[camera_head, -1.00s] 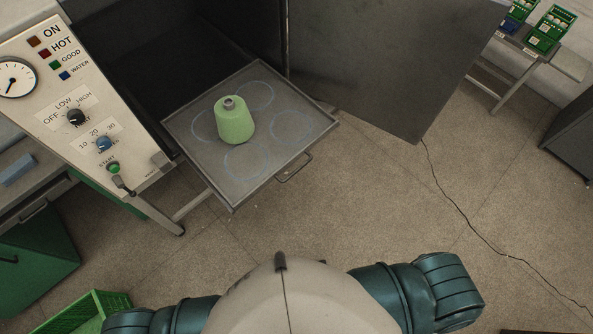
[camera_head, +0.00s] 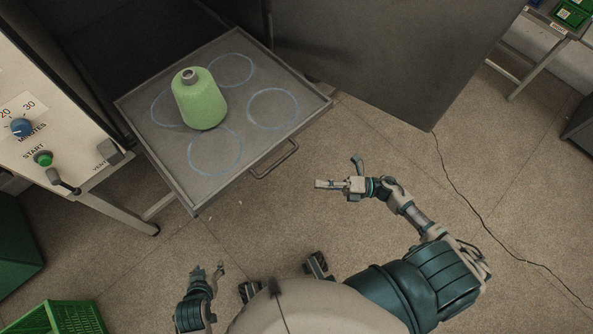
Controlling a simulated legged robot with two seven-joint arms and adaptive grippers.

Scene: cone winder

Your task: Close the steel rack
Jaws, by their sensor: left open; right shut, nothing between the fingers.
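The steel rack (camera_head: 236,118) is a flat grey tray pulled out of the dark open cabinet. It has blue circles drawn on it and a bar handle (camera_head: 275,159) on its front edge. A green yarn cone (camera_head: 201,100) stands upright on it, towards the back left. My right gripper (camera_head: 333,176) is shut and empty, to the right of the handle and apart from it. My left gripper (camera_head: 208,269) is open and empty, below the rack's front corner in the picture and apart from it.
The cabinet's grey door (camera_head: 390,60) stands open to the right of the rack. A control panel (camera_head: 50,125) with knobs is at the left. A green crate (camera_head: 75,318) is at the lower left.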

